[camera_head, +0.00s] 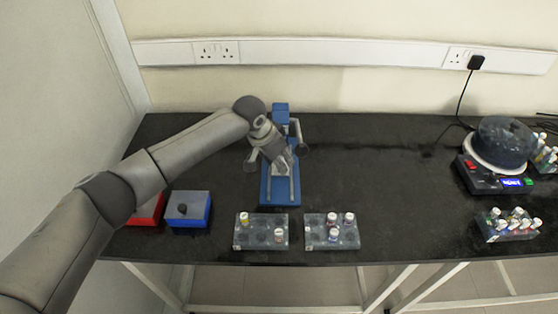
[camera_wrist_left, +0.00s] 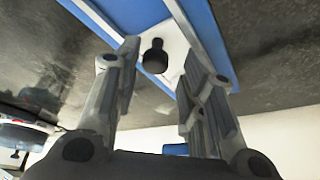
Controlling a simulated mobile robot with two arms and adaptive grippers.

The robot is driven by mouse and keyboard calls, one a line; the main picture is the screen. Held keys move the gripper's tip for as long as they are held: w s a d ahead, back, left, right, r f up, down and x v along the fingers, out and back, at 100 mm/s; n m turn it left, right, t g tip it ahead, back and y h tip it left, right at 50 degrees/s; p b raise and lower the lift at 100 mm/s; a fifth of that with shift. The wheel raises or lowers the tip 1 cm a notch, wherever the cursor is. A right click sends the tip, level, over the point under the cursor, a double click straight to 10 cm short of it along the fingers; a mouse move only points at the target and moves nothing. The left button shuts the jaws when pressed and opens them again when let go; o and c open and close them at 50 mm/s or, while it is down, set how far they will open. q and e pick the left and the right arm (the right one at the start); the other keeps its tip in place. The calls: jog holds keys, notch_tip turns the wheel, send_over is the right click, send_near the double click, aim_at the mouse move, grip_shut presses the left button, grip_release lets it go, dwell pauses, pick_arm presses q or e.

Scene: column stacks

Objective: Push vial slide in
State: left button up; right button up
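A blue device (camera_head: 266,190) stands on the dark bench at the centre of the head view, with pale rails along its base. My left gripper (camera_head: 284,165) is over it and hides much of its middle. In the left wrist view, a black knob (camera_wrist_left: 155,58) sits on a white plate (camera_wrist_left: 178,40) between two blue strips; this looks like the vial slide. My left gripper (camera_wrist_left: 163,55) is open, its fingers on either side of the knob, with no clear contact. Whether a vial is in the slide is hidden. My right gripper is not in view.
Two clear racks with vials, left (camera_head: 243,242) and right (camera_head: 345,242), stand before the device. A blue box (camera_head: 187,218) with a dark knob and a red box (camera_head: 148,212) are at left. A round-topped machine (camera_head: 482,180) and another vial rack (camera_head: 497,234) are at right.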

pick_arm(q)
jog(key=shift+s, duration=0.15)
jog(key=v, duration=1.2)
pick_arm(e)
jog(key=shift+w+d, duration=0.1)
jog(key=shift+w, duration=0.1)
